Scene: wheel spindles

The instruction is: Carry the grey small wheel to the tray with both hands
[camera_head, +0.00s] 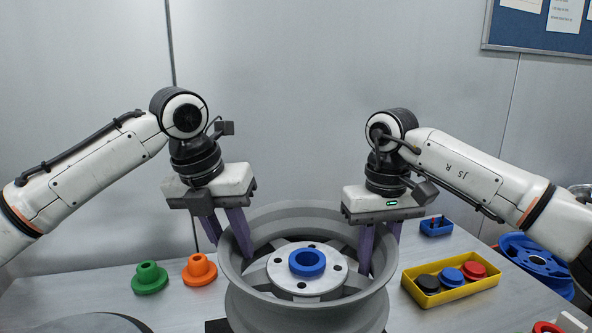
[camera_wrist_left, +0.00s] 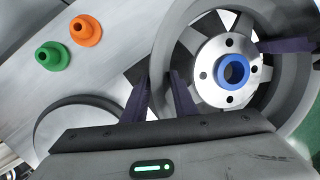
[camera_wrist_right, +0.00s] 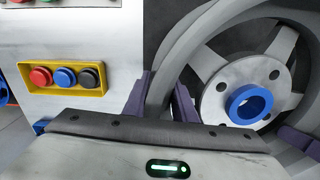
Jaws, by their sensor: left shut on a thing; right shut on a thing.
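The grey wheel (camera_head: 305,300) is at the front middle in the head view, its open side up, with spokes and a pale hub plate carrying a blue ring (camera_head: 307,263). My left gripper (camera_head: 232,248) is shut on the left side of its rim, one finger inside and one outside. My right gripper (camera_head: 381,256) is shut on the right side of the rim in the same way. Both wrist views show the rim between the fingers, at left (camera_wrist_left: 160,100) and at right (camera_wrist_right: 162,100). The wheel's underside is hidden, so I cannot tell whether it touches the table.
A yellow tray (camera_head: 427,304) with black, blue and red caps lies right of the wheel. Green (camera_head: 150,279) and orange (camera_head: 199,270) flanged parts stand left. A grey disc (camera_wrist_left: 85,135) lies front left.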

